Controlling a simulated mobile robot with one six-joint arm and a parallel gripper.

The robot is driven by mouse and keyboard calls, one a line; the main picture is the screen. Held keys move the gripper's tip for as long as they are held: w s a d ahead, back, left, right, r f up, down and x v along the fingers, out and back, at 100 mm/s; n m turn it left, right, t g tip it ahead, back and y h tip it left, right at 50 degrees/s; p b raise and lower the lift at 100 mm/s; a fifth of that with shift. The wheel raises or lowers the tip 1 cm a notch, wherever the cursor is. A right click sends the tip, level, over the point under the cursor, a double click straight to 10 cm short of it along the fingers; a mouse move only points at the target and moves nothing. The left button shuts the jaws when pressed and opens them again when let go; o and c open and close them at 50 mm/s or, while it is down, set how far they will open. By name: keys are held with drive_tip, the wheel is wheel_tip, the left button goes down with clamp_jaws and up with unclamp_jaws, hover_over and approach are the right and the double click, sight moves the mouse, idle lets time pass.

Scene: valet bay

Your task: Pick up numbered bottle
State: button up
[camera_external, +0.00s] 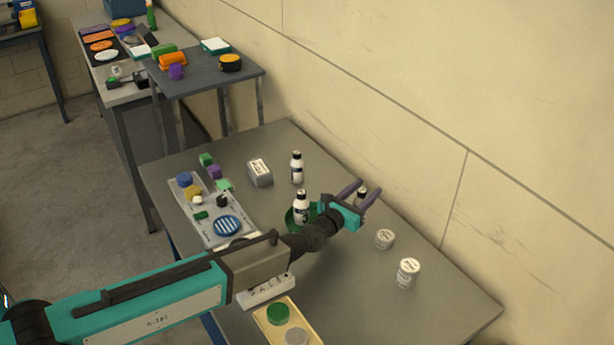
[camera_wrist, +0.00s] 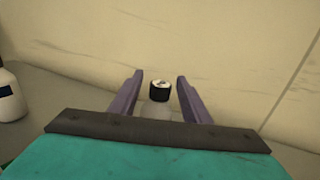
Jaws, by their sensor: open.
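My gripper (camera_external: 367,186) is open over the work table, with its purple fingers spread and pointing towards the wall. A small bottle with a black cap (camera_wrist: 160,88) shows between the fingers in the wrist view, and its lower part is pale and partly hidden by my gripper. In the external view only a bit of this bottle (camera_external: 361,192) shows between the fingers. Two more white bottles with black caps stand upright, one at the back (camera_external: 296,168) and one near my wrist (camera_external: 302,208). No number is legible on any bottle.
Two white jars (camera_external: 384,239) (camera_external: 408,274) stand right of my gripper. A grey box (camera_external: 260,172) and a pale tray (camera_external: 222,238) with small coloured items lie left. A yellow tray (camera_external: 266,322) is at the front. The wall (camera_external: 400,120) rises close behind the table.

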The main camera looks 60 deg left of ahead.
drive_tip(key=shift+p+x, duration=0.4)
drive_tip(key=shift+x, duration=0.75)
clamp_jaws()
